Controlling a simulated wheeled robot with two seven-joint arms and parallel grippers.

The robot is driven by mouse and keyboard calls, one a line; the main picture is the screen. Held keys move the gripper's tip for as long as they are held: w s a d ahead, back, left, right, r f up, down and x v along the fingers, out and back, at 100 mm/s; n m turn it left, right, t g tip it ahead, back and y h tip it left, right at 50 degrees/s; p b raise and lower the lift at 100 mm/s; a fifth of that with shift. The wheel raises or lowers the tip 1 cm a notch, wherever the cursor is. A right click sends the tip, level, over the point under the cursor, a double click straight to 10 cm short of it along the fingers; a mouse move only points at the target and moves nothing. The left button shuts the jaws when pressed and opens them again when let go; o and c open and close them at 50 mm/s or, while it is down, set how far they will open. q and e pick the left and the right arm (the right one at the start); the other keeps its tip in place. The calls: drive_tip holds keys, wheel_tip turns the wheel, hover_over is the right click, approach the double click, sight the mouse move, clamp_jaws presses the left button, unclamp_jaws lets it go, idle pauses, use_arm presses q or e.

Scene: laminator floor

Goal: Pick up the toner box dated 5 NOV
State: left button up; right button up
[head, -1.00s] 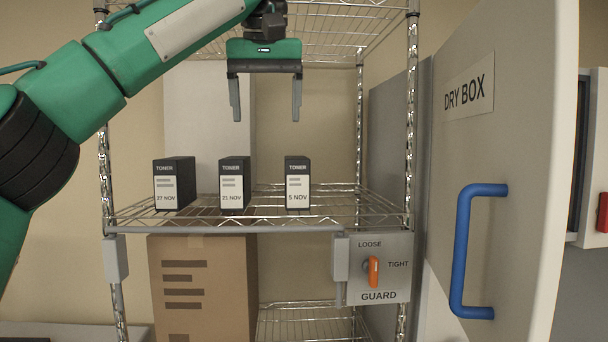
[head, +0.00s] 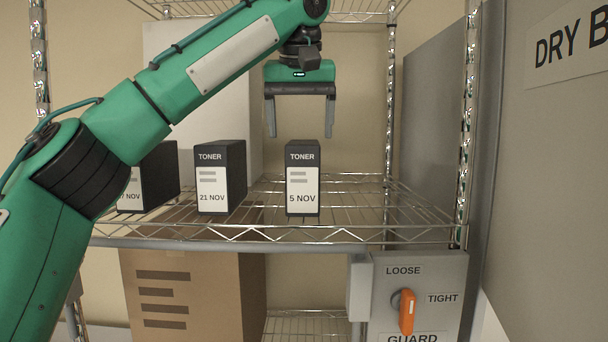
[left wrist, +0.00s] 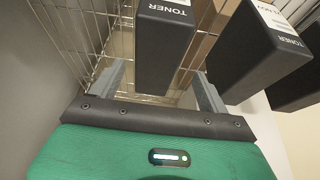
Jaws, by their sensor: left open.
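The toner box dated 5 NOV (head: 303,180) is black with a white label and stands upright on the wire shelf (head: 290,238), rightmost of three. My left gripper (head: 301,134) is open and empty, pointing down just above this box, its two fingers spread wider than the box. In the left wrist view, the nearest toner box (left wrist: 168,45) shows between the finger lines, apart from both fingers; its date is hidden there. My right gripper is not in view.
The 21 NOV toner box (head: 219,178) stands to the left, and the leftmost box (head: 160,178) is partly behind my left arm. A guard switch panel (head: 420,290) and a metal post (head: 467,130) are at right. A cardboard box (head: 190,295) sits below.

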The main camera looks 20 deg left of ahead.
sight(303, 142)
use_arm(q)
drive_tip(key=shift+x, duration=1.05)
drive_tip(key=shift+w, duration=0.15)
drive_tip(key=shift+f+p, duration=0.25)
drive_tip(key=shift+p, duration=0.1)
drive_tip(key=p+x, duration=0.1)
drive_tip(key=x, duration=0.1)
drive_tip(key=p+x, duration=0.1)
drive_tip(key=x, duration=0.1)
drive_tip(key=shift+w+d+r, duration=0.1)
drive_tip(key=shift+w, duration=0.25)
drive_tip(key=shift+w+f, duration=0.1)
drive_tip(key=shift+f, duration=0.2)
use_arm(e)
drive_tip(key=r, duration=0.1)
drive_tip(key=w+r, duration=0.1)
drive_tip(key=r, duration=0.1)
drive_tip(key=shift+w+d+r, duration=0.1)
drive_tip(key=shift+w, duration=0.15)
use_arm(q)
drive_tip(key=shift+d, duration=0.1)
drive_tip(key=shift+f, duration=0.3)
